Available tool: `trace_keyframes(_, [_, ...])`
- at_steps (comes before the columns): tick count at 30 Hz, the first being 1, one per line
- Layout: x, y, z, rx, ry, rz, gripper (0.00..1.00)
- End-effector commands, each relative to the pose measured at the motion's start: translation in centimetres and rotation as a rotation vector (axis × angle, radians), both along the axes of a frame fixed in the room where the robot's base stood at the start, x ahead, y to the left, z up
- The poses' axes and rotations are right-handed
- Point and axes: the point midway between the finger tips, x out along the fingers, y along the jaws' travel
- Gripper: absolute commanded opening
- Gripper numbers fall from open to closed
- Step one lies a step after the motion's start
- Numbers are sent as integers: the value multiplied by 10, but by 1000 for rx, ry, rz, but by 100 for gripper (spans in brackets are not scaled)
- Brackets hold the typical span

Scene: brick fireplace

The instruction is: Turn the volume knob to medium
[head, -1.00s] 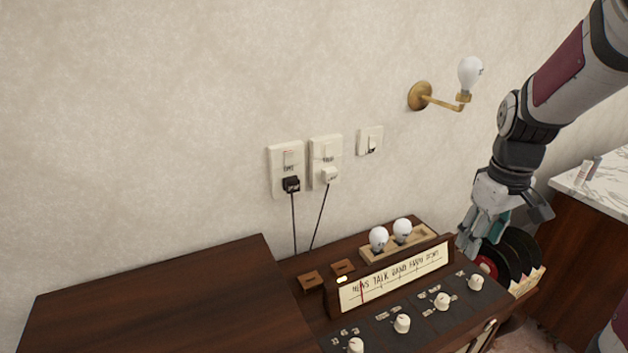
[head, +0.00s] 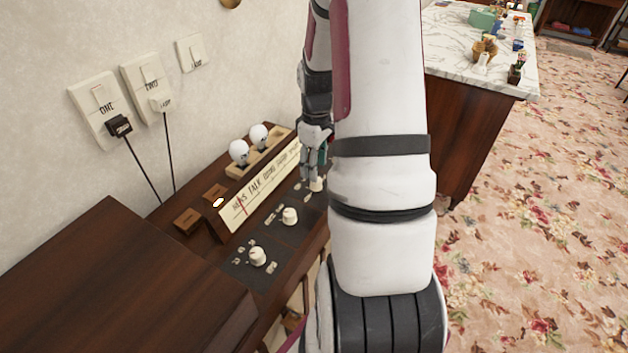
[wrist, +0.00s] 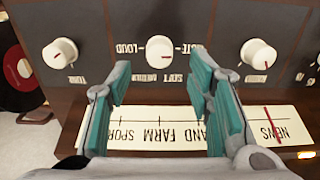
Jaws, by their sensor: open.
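The volume knob (wrist: 163,53) is a cream knob with a small reddish pointer mark. In the wrist view it sits at top centre, with the words LOUD, MEDIUM and SOFT around it. Its pointer seems to lie roughly sideways; which word it meets I cannot tell. In the head view it is the knob (head: 317,184) just below my gripper (head: 314,166), partly hidden by it. My gripper (wrist: 158,80) is open and empty, teal pads apart on either side in front of the knob. I see no clear contact.
Neighbouring knobs stand left (wrist: 60,53) and right (wrist: 257,54) in the wrist view. The radio's lettered dial (head: 260,190) lies under the fingers. Two bulbs (head: 239,151) sit in a wooden tray behind. A marble-topped counter (head: 470,50) stands at right.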

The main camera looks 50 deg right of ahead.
Motion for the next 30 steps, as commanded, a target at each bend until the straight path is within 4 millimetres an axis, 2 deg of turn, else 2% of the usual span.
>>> trace_keyframes(1, [0, 1, -12, 3, 3, 1, 47])
trace_keyframes(3, [0, 1, -24, 3, 3, 1, 47])
trace_keyframes(9, [0, 0, -47, 0, 1, 1, 47])
trace_keyframes(14, [0, 0, -54, 0, 1, 1, 47])
trace_keyframes(22, [0, 0, -55, -1, 0, 0, 47])
trace_keyframes(28, [0, 0, -55, 0, 0, 0, 2])
trace_keyframes(30, [0, 0, -55, 0, 0, 0, 0])
